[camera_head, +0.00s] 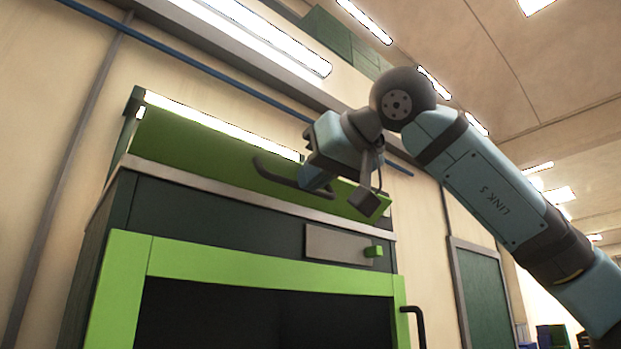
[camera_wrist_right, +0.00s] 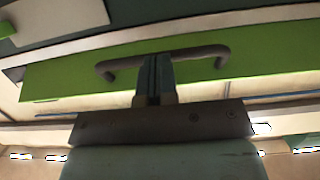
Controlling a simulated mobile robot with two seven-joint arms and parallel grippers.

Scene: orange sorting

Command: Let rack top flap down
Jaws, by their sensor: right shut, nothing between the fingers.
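The rack (camera_head: 125,270) has a dark green body with a bright green front frame. Its top flap (camera_head: 200,145) is a green panel standing raised above the rack's grey top edge; it also shows in the right wrist view (camera_wrist_right: 60,75). A dark curved handle (camera_head: 272,174) sits on the flap, and it spans the middle of the right wrist view (camera_wrist_right: 195,53). My left gripper is not in view.
A grey plate with a small green knob (camera_head: 373,251) is on the rack front below the flap. A dark handle (camera_head: 414,322) sticks out at the lower right of the green frame. A blue pipe (camera_head: 200,60) runs along the wall behind.

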